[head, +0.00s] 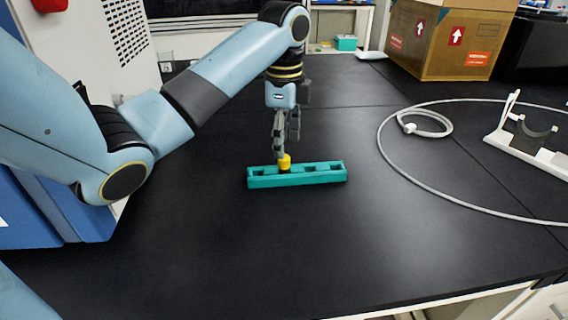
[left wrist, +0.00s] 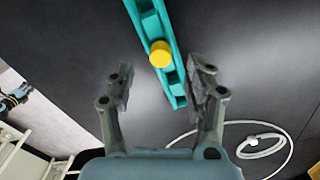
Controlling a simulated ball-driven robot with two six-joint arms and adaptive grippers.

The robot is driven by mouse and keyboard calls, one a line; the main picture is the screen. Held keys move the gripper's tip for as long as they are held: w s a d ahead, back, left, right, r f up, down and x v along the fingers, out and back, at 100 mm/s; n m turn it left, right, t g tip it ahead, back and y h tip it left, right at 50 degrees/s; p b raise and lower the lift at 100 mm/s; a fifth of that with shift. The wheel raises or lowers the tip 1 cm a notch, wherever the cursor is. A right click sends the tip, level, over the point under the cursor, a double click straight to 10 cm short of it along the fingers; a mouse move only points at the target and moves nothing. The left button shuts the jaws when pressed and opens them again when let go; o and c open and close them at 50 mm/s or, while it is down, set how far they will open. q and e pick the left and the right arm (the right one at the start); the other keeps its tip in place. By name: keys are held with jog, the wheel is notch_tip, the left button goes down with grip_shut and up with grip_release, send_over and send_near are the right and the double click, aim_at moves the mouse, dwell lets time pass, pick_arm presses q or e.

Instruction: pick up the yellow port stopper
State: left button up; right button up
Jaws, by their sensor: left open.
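The yellow port stopper (head: 284,161) stands upright in a slot of the teal rack (head: 320,177), left of the rack's middle in the head view. In the left wrist view the stopper (left wrist: 160,53) shows from above on the rack (left wrist: 176,90). My left gripper (head: 285,146) points down just above and behind the stopper. Its fingers (left wrist: 160,88) are spread apart with nothing between them but the view of the rack's end. The stopper lies a little beyond the fingertips in the wrist view. My right gripper is not in view.
The black bench top (head: 200,260) is clear around the rack. A grey hose (head: 383,150) loops at the right, near a white cradle (head: 530,148). A cardboard box (head: 440,45) stands at the back right.

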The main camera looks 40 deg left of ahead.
aim_at(284, 167)
pick_arm(q)
notch_tip(284, 167, down, 5)
jog(key=c, duration=1)
jog(key=shift+r, duration=0.15)
